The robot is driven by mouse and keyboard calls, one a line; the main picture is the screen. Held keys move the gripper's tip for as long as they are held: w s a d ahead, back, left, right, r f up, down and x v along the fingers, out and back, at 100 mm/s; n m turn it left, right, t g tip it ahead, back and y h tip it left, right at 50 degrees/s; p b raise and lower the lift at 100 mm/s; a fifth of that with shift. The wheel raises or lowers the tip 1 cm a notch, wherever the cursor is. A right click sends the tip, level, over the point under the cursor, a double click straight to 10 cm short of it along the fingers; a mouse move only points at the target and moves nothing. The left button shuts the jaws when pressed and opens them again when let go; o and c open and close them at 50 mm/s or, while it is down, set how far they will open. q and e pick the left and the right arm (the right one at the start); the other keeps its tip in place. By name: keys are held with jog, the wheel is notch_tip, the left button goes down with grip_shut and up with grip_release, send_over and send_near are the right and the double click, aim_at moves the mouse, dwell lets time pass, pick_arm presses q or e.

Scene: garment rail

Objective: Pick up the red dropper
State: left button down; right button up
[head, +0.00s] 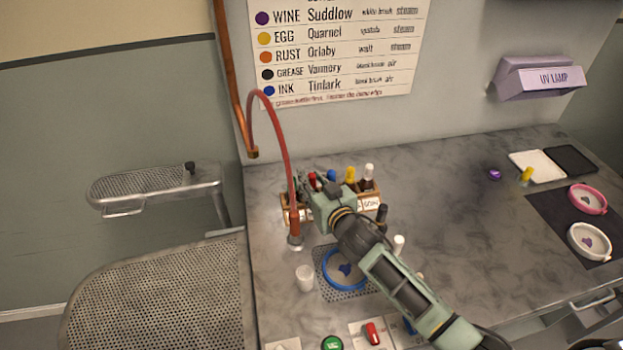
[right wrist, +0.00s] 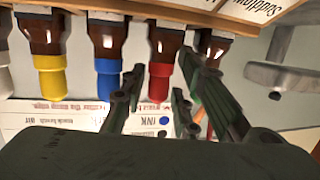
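The red dropper (head: 312,179) stands in a wooden rack (head: 369,203) with other droppers, partly hidden behind my right gripper in the head view. In the right wrist view the red dropper (right wrist: 160,84) shows as a dark brown bottle with a red part, next to the blue dropper (right wrist: 108,80). My right gripper (head: 306,188) is at the left part of the rack. In the right wrist view its fingers (right wrist: 170,76) are apart, one on either side of the red dropper. I cannot tell whether they touch it. My left gripper is not in view.
Yellow (head: 350,176) and white (head: 369,171) droppers stand close by in the rack. A red hose (head: 284,135) rises beside the gripper. The counter's middle is mostly clear.

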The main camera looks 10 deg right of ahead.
aim_at(312, 174)
jog(key=shift+w+f, duration=0.1)
jog(key=shift+w, duration=0.2)
jog(key=c, duration=0.5)
jog(key=shift+r, duration=0.65)
notch_tip(312, 174, up, 3)
jog(key=shift+f, duration=0.15)
jog(key=s+d+r, duration=0.2)
jog(key=d, duration=0.1)
jog(key=s+d+r+b, duration=0.1)
jog(key=s+d+r, duration=0.1)
jog(key=s+d, duration=0.1)
jog(key=s+d+r, duration=0.2)
jog(key=d+r, duration=0.1)
jog(key=shift+s+b, duration=0.2)
jog(key=shift+b, duration=0.2)
